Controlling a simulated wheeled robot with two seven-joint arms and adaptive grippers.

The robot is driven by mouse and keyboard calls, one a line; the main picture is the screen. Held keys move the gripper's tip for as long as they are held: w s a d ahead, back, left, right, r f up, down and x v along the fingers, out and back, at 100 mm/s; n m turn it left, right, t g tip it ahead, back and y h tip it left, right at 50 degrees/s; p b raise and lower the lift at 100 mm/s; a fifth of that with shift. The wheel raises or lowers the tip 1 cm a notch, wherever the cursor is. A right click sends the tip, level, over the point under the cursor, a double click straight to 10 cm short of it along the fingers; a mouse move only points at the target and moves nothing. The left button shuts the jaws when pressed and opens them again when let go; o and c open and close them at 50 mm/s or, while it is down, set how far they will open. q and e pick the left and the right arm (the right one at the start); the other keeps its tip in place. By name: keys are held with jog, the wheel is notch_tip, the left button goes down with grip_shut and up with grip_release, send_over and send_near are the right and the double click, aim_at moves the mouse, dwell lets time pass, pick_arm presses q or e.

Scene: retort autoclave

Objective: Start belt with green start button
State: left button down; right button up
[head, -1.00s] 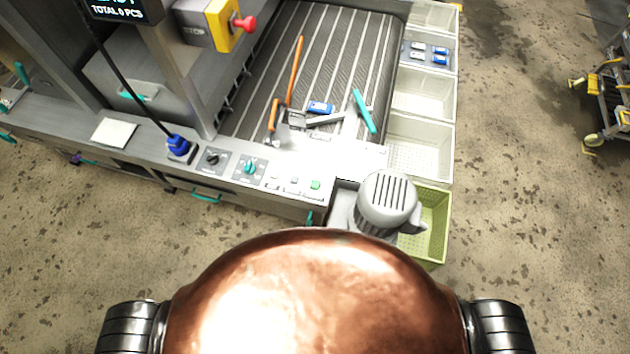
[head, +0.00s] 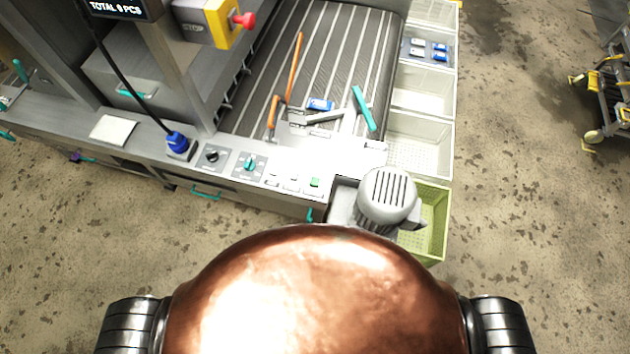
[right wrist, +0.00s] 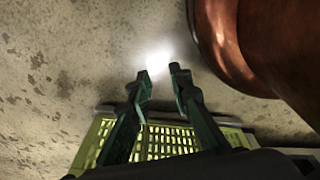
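The green start button (head: 315,182) is a small green square at the right end of the grey control panel (head: 225,170), near the panel's front edge. My left gripper is in neither view.
A grey motor (head: 388,198) stands just right of the button, beside the green crate. Pale crates (head: 420,140) line the belt's right side. A yellow box with a red stop knob (head: 243,20) and a blue-based rod (head: 177,142) stand to the left.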

jog(key=shift+s+a, duration=0.1)
jog(key=shift+s, duration=0.1)
grip_shut()
dwell(1.0)
